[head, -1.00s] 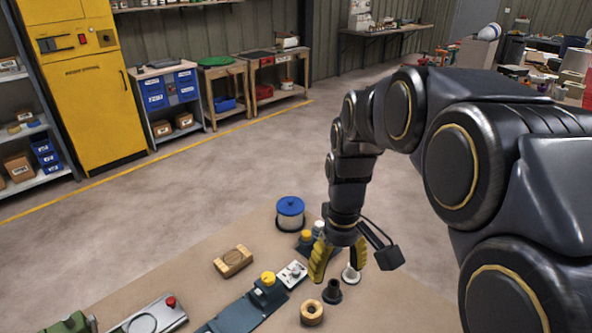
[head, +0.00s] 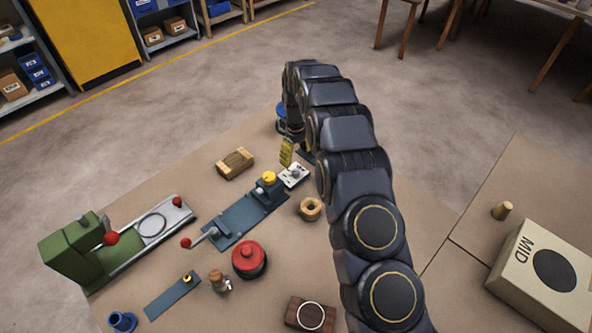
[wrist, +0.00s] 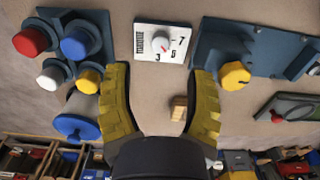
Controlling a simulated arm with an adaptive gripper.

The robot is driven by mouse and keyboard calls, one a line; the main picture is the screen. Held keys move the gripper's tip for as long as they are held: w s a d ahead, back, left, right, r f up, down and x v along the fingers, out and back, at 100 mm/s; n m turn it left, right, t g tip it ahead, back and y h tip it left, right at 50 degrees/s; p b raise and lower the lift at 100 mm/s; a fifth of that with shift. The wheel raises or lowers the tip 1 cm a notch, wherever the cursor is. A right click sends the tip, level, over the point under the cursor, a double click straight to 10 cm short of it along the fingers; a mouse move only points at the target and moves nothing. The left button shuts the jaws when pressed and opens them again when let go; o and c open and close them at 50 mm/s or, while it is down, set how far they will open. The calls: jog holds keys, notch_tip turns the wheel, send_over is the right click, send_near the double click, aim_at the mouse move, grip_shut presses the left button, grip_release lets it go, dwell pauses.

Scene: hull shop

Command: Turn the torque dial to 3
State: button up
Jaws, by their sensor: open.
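The torque dial is a white panel (wrist: 144,39) with a small pale knob (wrist: 160,41) and the printed numbers 3, 5 and 7. A red mark on the knob points to the lower right, around 5 or between 3 and 5; I cannot tell exactly. In the head view the dial panel (head: 293,176) lies beside the blue-grey fixture. My gripper (wrist: 160,72) is open and empty, its yellow fingers spread to either side below the panel in the wrist view. In the head view one yellow finger (head: 287,152) shows near the panel; my arm hides the rest.
A blue-grey fixture with a yellow knob (wrist: 235,75) stands close right of the dial in the wrist view. A block with red, blue, white and yellow buttons (wrist: 58,45) is at left. A wooden block (head: 235,163) and wooden ring (head: 311,209) lie nearby.

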aim_at(296, 171)
notch_tip(296, 171, down, 7)
jog(key=shift+r, duration=0.1)
jog(key=shift+c, duration=0.4)
grip_shut()
